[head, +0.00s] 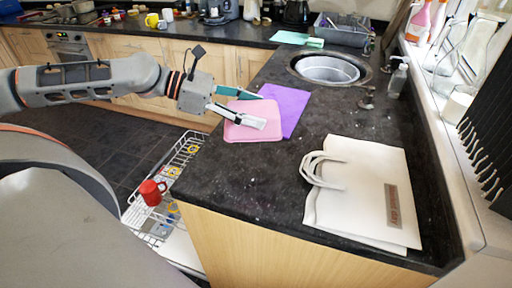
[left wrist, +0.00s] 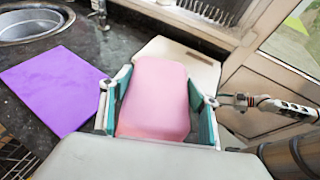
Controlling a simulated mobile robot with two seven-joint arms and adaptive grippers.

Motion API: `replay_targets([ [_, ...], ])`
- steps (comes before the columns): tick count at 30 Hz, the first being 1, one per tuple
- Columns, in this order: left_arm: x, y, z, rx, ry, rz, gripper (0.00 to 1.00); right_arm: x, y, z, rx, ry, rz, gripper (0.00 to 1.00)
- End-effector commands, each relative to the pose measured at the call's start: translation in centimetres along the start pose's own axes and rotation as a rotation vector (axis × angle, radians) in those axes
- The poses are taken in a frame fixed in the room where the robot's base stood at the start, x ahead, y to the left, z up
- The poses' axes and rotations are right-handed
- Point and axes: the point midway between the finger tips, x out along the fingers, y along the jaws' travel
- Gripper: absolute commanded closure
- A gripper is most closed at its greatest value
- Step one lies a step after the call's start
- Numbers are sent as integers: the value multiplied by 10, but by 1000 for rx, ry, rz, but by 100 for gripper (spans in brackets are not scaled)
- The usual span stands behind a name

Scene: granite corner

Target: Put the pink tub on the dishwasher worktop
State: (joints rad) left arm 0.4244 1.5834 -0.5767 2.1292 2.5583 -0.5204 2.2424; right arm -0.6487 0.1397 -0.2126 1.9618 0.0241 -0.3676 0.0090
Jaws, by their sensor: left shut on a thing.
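The pink tub (head: 243,131) is at the left edge of the dark granite worktop (head: 262,185), above the open dishwasher. It also shows in the left wrist view (left wrist: 153,95), between the two fingers. My left gripper (head: 262,110) is shut on the tub, one finger along each side. I cannot tell whether the tub's underside touches the worktop. In the left wrist view my gripper (left wrist: 155,100) hides part of the tub's sides.
A purple mat (head: 289,103) lies beside the tub. A white bag (head: 360,190) lies on the right of the worktop, with the sink (head: 327,70) behind. The dishwasher rack (head: 135,213) is pulled out, holding a red mug (head: 152,192).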

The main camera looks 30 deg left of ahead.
Motion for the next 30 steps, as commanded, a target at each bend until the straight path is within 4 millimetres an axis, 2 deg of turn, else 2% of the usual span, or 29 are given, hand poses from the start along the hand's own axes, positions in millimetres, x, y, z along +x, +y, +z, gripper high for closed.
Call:
replay_targets([
  [1, 6, 0, -15, -5, 2, -1, 61, 2, -1, 5, 1, -2, 0, 60],
  [6, 19, 0, -46, -4, 0, 0, 61, 6, -2, 11, 1, -4, -1, 60],
  [14, 27, 0, -66, -1, 0, 1, 61, 7, -3, 14, 2, -5, -2, 60],
  [21, 42, 0, -102, -4, 0, 0, 61, 10, -4, 21, 3, -8, -3, 60],
  [24, 46, 0, -111, -2, 1, 1, 61, 11, -5, 22, 3, -9, -3, 60],
  [30, 47, 0, -114, 1, 0, 2, 61, 11, -5, 22, 3, -9, -3, 60],
])
